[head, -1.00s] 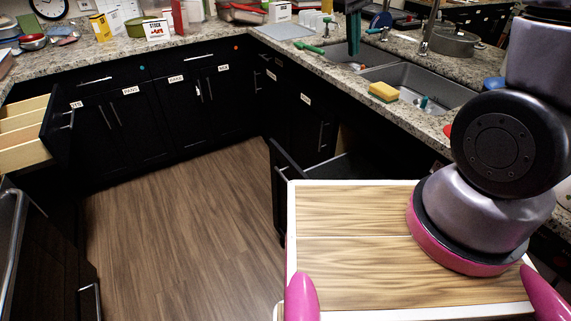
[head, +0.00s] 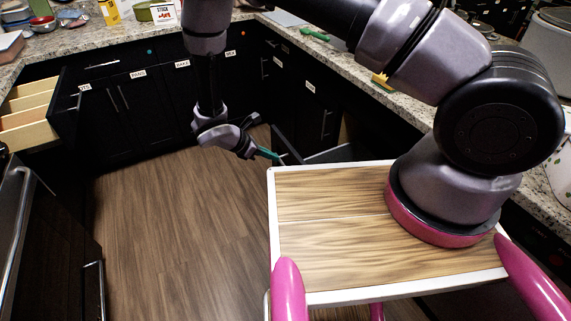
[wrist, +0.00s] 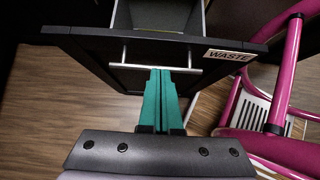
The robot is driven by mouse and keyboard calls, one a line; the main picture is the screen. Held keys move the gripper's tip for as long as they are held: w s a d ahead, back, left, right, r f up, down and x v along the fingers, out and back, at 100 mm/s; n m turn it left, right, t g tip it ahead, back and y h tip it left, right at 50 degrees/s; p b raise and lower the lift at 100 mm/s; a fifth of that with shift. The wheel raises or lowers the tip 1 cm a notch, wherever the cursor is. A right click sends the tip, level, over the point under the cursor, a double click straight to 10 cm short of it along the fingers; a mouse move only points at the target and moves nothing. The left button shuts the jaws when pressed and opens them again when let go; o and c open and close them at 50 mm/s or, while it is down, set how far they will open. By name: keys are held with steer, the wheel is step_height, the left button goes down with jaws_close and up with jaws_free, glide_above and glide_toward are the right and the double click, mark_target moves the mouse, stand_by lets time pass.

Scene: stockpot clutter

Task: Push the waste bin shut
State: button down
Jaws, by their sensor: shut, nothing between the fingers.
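The waste bin is a pull-out drawer with a black front (wrist: 100,62), a silver bar handle and a white WASTE label (wrist: 228,55). It stands open in the wrist view, its grey inside (wrist: 165,14) showing behind the front. In the head view the black front (head: 283,150) shows edge-on behind my wooden-topped base, which hides its lower part. My gripper (wrist: 162,72) has green fingers, shut together and empty. Their tips are at the handle and front panel in the wrist view; I cannot tell whether they touch. In the head view my gripper (head: 272,155) is just left of the front.
An open drawer with wooden dividers (head: 28,118) juts out at the far left. The wood floor (head: 165,240) is clear between the cabinets. The counter (head: 395,98) with a sponge (head: 381,80) runs along the right. An oven handle (head: 15,238) is at the left edge.

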steer(key=x, duration=1)
